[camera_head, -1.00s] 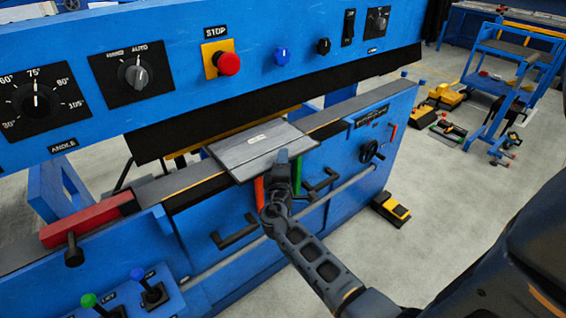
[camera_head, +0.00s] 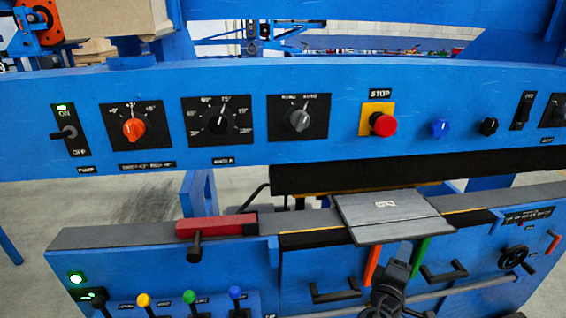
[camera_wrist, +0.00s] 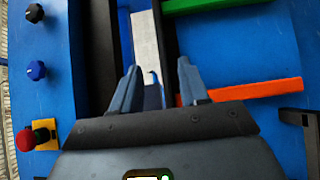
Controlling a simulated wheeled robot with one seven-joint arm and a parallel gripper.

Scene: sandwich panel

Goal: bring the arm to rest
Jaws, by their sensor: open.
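My gripper (camera_wrist: 158,75) is open in the wrist view, with its two blue-grey fingers apart and nothing held between them. In the head view my dark arm (camera_head: 388,292) rises from the bottom edge, in front of the blue machine and just below the grey panel (camera_head: 390,214). The fingers cannot be made out there. The panel lies on the machine's bed and overhangs its front edge. A red-orange bar (camera_head: 371,265) and a green bar (camera_head: 420,250) are on either side of my gripper; they also show in the wrist view.
Above the bed runs a blue control beam (camera_head: 340,105) with knobs and a red stop button (camera_head: 383,124). A red clamp-like block (camera_head: 216,226) sits left of the panel. Black handles (camera_head: 335,294) stick out from the front. Coloured levers (camera_head: 190,298) stand lower left.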

